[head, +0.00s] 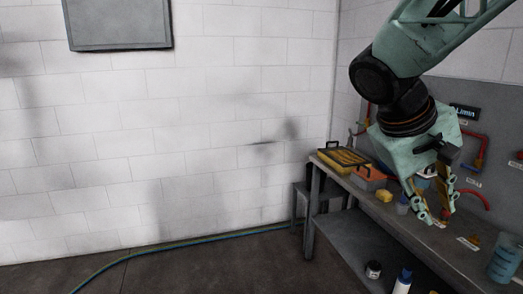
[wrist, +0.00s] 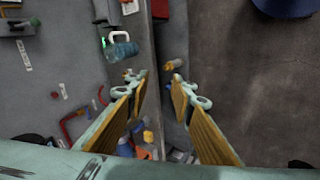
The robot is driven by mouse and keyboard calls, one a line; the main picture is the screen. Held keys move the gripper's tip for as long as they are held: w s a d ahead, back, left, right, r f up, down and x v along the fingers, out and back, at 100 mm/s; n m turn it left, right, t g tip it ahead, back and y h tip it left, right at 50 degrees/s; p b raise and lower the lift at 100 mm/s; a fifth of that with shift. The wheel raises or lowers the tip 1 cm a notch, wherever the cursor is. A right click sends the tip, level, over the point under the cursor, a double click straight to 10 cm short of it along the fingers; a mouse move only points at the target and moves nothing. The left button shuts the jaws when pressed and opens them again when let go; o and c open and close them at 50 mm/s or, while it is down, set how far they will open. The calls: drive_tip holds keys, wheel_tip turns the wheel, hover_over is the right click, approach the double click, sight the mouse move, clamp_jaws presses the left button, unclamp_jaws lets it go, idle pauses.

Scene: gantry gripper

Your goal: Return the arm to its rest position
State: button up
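My gripper (head: 436,216) hangs from my arm at the right of the head view, in front of and over the workbench (head: 395,229). Its two pale green fingers point down. In the wrist view, my gripper (wrist: 160,82) shows its fingers apart, with tan pads facing each other and a clear gap between them. Nothing is held in the gap. The bench's front edge and the dark floor lie beyond the fingertips.
On the bench are a yellow case (head: 343,158), an orange-topped box (head: 369,177), a small yellow item (head: 384,196) and a blue container (head: 505,258). Bottles (head: 403,281) stand on the lower shelf. A hose (head: 180,244) crosses the floor. The floor at left is otherwise clear.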

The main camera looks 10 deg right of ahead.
drive_tip(key=s+a+t+y, duration=0.1)
drive_tip(key=s+a, duration=0.3)
drive_tip(key=a, duration=0.4)
drive_tip(key=s+a+f+n+t+y, duration=0.1)
drive_tip(key=s+a+y, duration=0.2)
drive_tip(key=a, duration=0.6)
drive_tip(key=s+a+t+y, duration=0.1)
drive_tip(key=s+a+y, duration=0.2)
drive_tip(key=s+a, duration=0.2)
drive_tip(key=a, duration=0.3)
drive_tip(key=shift+s+a+f+n+t, duration=0.3)
drive_tip(key=shift+s+f+n, duration=0.1)
idle(0.4)
drive_tip(key=shift+f+b, duration=0.55)
drive_tip(key=shift+f, duration=0.1)
drive_tip(key=shift+r, duration=0.15)
wheel_tip(320, 180, up, 21)
drive_tip(key=p, duration=2.1)
